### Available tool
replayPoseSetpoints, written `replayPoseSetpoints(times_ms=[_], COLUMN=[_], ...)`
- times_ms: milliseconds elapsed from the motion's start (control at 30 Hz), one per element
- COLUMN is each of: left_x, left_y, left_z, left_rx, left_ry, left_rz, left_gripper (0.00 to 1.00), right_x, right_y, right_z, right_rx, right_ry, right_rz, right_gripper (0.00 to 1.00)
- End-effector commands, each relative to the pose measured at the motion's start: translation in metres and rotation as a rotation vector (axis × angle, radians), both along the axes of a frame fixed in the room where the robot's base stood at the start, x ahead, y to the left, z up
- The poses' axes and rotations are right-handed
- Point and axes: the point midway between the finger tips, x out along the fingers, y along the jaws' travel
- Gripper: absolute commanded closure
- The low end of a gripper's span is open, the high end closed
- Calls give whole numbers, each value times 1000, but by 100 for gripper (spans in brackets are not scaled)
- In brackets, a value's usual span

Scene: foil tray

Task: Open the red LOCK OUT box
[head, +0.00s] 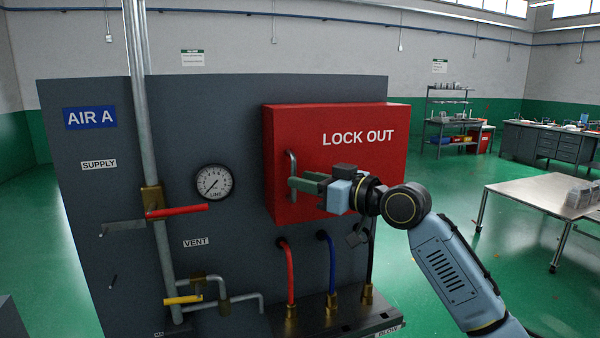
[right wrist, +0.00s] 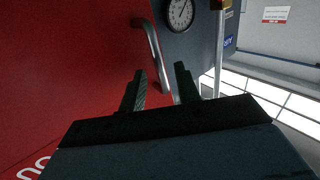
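The red LOCK OUT box (head: 345,118) is mounted on the grey panel, and its door looks shut. A vertical metal bar handle (head: 291,164) is on the left side of its front. My right gripper (head: 294,184) is at the lower part of this handle. In the right wrist view, the two dark fingers (right wrist: 160,76) stand apart, with the handle (right wrist: 152,48) running between them. I see a gap beside the handle, so the fingers do not look closed on it. My left gripper is not in view.
The grey panel (head: 80,200) carries a gauge (head: 214,182), a red lever (head: 178,210), a yellow lever (head: 183,299) and pipes. Red (head: 290,270) and blue (head: 332,262) hoses rise below the box. A table (head: 540,193) stands at the right, with open green floor around it.

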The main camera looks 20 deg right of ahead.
Motion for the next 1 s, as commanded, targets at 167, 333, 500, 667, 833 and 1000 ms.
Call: replayPoseSetpoints(times_ms=[167, 333, 500, 667, 833, 1000], left_x=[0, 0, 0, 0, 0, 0], left_y=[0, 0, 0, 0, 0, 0], left_z=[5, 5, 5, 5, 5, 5], left_rx=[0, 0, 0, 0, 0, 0], left_ry=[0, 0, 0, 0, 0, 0], left_rz=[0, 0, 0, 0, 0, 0], left_gripper=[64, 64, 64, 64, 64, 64], right_x=[14, 17, 17, 17, 17, 17], right_y=[10, 12, 12, 12, 12, 12], right_z=[1, 0, -1, -1, -1, -1], right_rx=[2, -1, -1, -1, 0, 0], right_ry=[0, -1, -1, -1, 0, 0], right_rz=[0, -1, -1, -1, -1, -1], right_gripper=[68, 68, 68, 87, 100, 100])
